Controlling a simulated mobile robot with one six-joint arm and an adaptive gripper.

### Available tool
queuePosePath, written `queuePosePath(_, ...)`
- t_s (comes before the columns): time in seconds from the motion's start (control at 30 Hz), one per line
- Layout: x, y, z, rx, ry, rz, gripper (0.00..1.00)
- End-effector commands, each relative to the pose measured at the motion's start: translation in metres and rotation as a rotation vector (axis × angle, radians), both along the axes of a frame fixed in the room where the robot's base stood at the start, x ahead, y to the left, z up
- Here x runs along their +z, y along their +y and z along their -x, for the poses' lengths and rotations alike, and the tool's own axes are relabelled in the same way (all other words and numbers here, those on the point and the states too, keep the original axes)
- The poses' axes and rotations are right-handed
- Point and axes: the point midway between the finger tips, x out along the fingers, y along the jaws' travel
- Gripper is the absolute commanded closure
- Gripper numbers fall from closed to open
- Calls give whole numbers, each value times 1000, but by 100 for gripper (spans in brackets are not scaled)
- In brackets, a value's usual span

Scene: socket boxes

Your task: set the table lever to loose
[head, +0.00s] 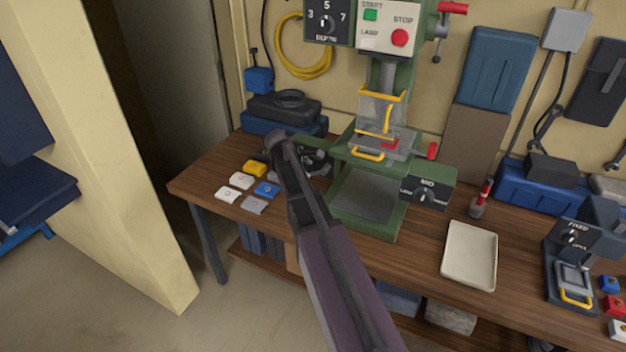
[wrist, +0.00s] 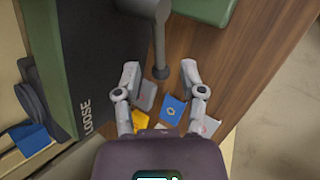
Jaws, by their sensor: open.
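In the wrist view, a black panel (wrist: 95,50) bears the word LOOSE along its edge. A dark grey lever (wrist: 158,42) with a rounded end stands beside it. My gripper (wrist: 160,71) is open, its two fingers on either side of the lever's end in the picture; contact and depth cannot be told. In the head view my gripper (head: 318,161) is small and dark at the left side of the green press (head: 379,222). The lever is not clear there, and my arm covers part of that area.
Several small coloured boxes, including a blue one (head: 266,189) and a yellow one (head: 254,168), lie on the wooden bench left of my arm. A MID dial panel (head: 437,181) is on the press's right. A cream tray (head: 469,256) and a black fixture (head: 581,240) stand further right.

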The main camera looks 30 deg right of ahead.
Motion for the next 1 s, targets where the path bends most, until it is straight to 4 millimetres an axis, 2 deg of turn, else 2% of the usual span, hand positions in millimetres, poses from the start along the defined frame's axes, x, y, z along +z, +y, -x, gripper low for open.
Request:
queuePosePath(0.1, -14, -7, -2, -2, 0, -1, 48)
queuePosePath(0.5, -38, -26, -7, -1, -1, 0, 48)
queuePosePath(1.0, -42, -30, -8, -1, -1, 0, 48)
